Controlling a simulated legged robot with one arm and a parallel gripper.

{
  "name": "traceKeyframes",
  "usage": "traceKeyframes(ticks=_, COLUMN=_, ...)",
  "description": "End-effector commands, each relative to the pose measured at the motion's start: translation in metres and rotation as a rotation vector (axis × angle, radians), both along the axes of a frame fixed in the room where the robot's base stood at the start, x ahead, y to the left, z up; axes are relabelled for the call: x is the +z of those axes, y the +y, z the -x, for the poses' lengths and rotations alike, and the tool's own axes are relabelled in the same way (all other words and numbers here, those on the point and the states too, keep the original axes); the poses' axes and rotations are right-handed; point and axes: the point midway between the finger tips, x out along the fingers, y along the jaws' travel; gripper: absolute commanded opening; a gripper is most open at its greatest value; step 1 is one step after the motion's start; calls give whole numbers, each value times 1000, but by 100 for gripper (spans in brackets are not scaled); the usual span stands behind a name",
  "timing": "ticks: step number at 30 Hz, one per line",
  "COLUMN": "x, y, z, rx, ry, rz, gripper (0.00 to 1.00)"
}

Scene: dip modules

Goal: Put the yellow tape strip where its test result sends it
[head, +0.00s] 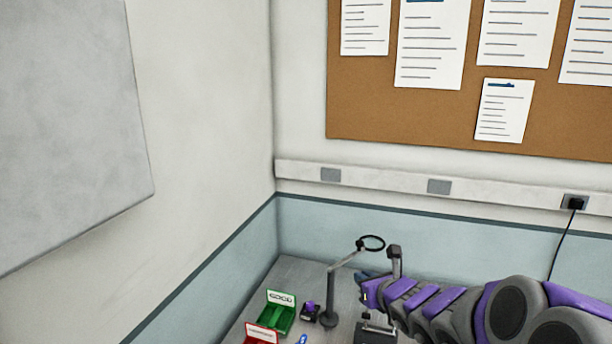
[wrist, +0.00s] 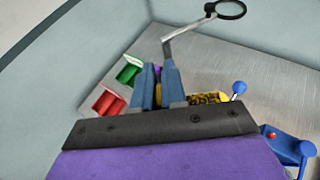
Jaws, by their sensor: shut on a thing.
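My gripper (wrist: 158,82) is shut, with its two blue-grey fingers close together above the bench. A small yellow sliver (wrist: 158,95) shows between the fingers. It looks like the yellow tape strip, mostly hidden by the fingers. A green bin (head: 281,314) with a white label, seemingly "GOOD", and a red bin (head: 262,334) with a label too small to read stand left of my gripper. They also show in the wrist view, green (wrist: 128,70) and red (wrist: 108,98).
A magnifier on a jointed stand (head: 331,300) rises between the bins and my gripper. A small dark holder with a purple top (head: 310,309) sits beside the green bin. A yellow-and-black patterned thing (wrist: 208,98), a blue-knobbed lever (wrist: 239,88) and a blue device (wrist: 287,145) lie right.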

Motion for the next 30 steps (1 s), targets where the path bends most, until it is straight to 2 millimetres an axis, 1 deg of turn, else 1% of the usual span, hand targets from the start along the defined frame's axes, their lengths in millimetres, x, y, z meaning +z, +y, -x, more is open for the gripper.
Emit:
traceKeyframes(ticks=5, x=2, y=1, z=4, rx=-21, ry=-2, rz=1, gripper=0)
traceKeyframes(ticks=11, x=2, y=1, z=3, rx=-20, ry=-3, rz=-1, gripper=0)
traceKeyframes(ticks=21, x=-2, y=-4, z=-12, rx=55, ry=-7, rz=-3, gripper=0)
traceKeyframes(ticks=30, x=-11, y=-7, z=-18, rx=117, ry=0, rz=1, gripper=0)
